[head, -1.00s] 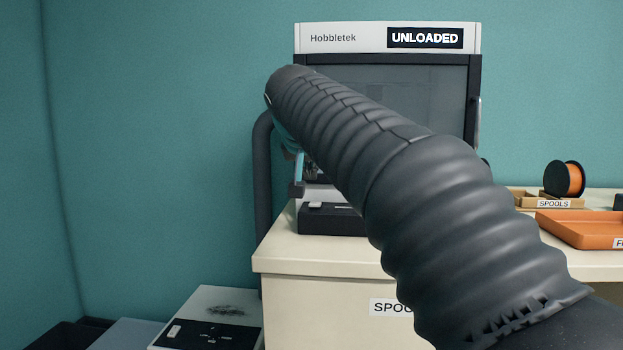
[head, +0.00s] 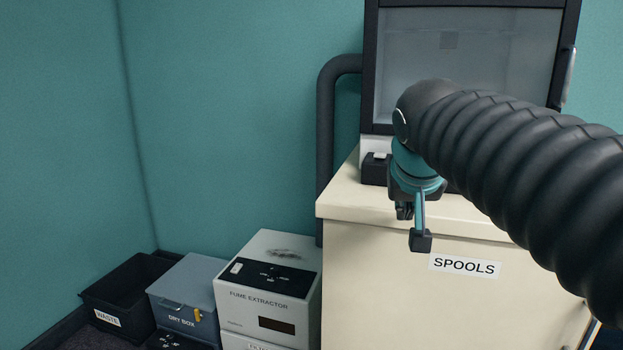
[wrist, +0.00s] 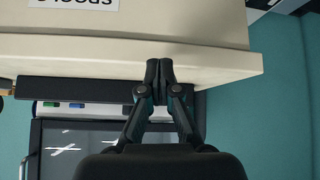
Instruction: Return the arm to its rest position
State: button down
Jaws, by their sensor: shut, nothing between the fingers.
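My arm, black and ribbed, reaches in from the right in the head view. My gripper (head: 420,238) hangs at its end, pointing down, in front of the cream cabinet (head: 375,280) labelled SPOOLS. In the wrist view my gripper (wrist: 159,68) shows its two fingertips together with nothing between them. The wrist picture is upside down, with the cabinet's top edge beyond the fingers. My arm hides the right part of the cabinet top.
A printer (head: 460,60) stands on the cabinet, close behind my arm. On the floor to the left are a white fume extractor (head: 265,290), a grey dry box (head: 185,295) and a black waste bin (head: 125,290). Teal walls stand behind them.

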jog(key=s+f+n+g+y, duration=0.1)
jog(key=s+f+g, duration=0.1)
jog(key=s+f, duration=1.6)
notch_tip(320, 180, down, 3)
jog(key=shift+s+r+n+y, duration=0.15)
jog(key=shift+n+y, duration=0.15)
jog(key=shift+y, duration=0.1)
